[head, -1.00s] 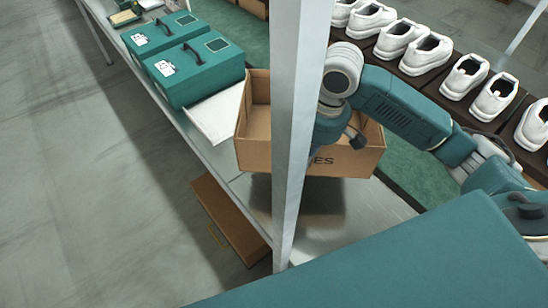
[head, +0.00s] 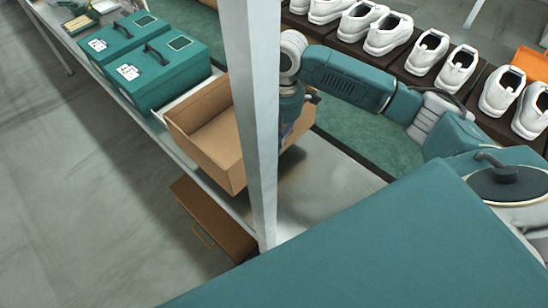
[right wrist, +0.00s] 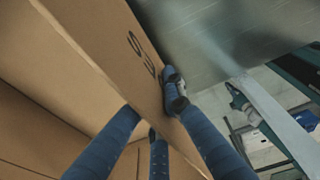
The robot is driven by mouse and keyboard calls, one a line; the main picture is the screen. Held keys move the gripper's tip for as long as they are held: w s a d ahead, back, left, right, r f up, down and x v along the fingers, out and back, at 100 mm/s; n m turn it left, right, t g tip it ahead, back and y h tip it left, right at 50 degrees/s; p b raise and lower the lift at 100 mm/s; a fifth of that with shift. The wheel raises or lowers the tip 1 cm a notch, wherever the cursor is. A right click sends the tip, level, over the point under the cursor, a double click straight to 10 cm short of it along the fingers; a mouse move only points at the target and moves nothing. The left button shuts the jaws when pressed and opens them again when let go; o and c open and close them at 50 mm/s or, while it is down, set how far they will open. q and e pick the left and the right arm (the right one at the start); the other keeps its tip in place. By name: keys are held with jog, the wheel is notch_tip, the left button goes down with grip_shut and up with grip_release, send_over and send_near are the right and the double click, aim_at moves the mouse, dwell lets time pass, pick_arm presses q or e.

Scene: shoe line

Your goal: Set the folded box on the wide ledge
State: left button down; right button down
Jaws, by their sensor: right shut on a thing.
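An open brown cardboard box (head: 222,141) is held over the grey metal ledge (head: 325,185) in the head view, partly hidden by a white post. My right gripper (head: 291,108) is at its right side, also partly behind the post. In the right wrist view, my right gripper (right wrist: 165,108) is shut on a wall of the box (right wrist: 95,50), with fingers on both sides and dark letters on the outer face. A shadow lies on the ledge beside the box; whether its bottom touches cannot be told. My left gripper is out of view.
The white post (head: 251,100) rises at the ledge's front edge. Two teal cases (head: 150,75) stand left of the box, close to it. White shoes (head: 388,33) line a dark rack behind. The ledge right of the box is bare. A brown drawer (head: 210,222) is below.

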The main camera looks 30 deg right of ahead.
aim_at(276, 156)
notch_tip(276, 156, down, 8)
jog(key=shift+f+p, duration=0.1)
jog(key=shift+p, duration=0.2)
jog(key=c, duration=1.9)
grip_release()
jog(key=r, duration=0.4)
jog(key=d+r+b, duration=0.1)
jog(key=r, duration=0.7)
jog(key=shift+w+d+b, duration=0.15)
jog(key=shift+w+b, duration=0.1)
jog(key=shift+b, duration=0.1)
